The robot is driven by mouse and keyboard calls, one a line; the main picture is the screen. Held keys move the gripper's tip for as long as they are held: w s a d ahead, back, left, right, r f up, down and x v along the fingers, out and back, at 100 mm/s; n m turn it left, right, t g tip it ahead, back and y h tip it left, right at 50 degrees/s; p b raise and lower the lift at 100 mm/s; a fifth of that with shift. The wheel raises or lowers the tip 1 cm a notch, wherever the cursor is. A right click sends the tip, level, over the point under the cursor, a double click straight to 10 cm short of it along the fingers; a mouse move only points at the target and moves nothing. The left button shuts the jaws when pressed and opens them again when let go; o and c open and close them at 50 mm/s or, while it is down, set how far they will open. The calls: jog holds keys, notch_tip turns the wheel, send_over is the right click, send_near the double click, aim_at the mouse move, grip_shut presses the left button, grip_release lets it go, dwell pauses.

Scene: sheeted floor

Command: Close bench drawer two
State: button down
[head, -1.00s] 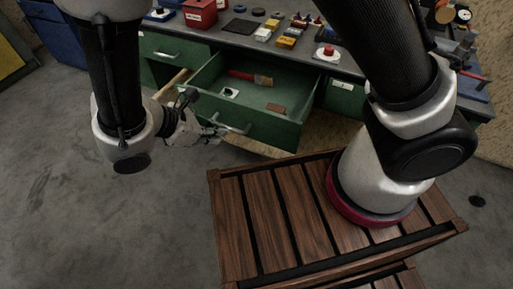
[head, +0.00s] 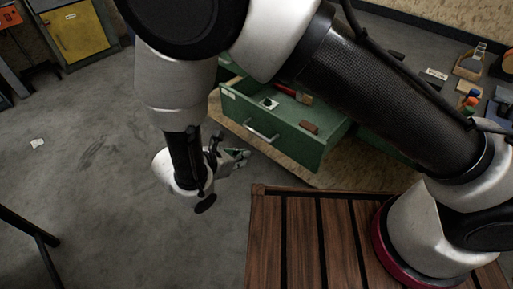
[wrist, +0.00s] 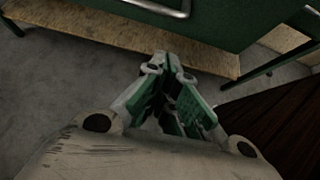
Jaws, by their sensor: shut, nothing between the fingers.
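The green bench drawer (head: 290,138) stands pulled out in the head view, with a silver bar handle (head: 261,131) on its front. A red-handled tool, a small round-marked item and a brown block lie inside it. My gripper (head: 243,157) is shut and empty, just in front of the drawer and to the left of and below the handle, apart from it. In the wrist view my gripper (wrist: 174,100) has its fingers together over the floor. The drawer front (wrist: 225,18) and part of the handle (wrist: 160,5) show at the top. Any number on the drawer is unreadable.
A wooden lower shelf (wrist: 120,33) runs under the drawer. My slatted wooden platform (head: 310,235) lies at the front right. A yellow cabinet (head: 75,33) stands at the far left. Several items stand on the bench at the right. The grey floor at left is mostly clear.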

jog(key=w+d+f, duration=0.1)
jog(key=w+d, duration=0.3)
jog(key=w, duration=0.1)
jog(key=shift+w+f, duration=0.15)
jog(key=shift+w, duration=0.05)
jog(key=shift+d, duration=0.15)
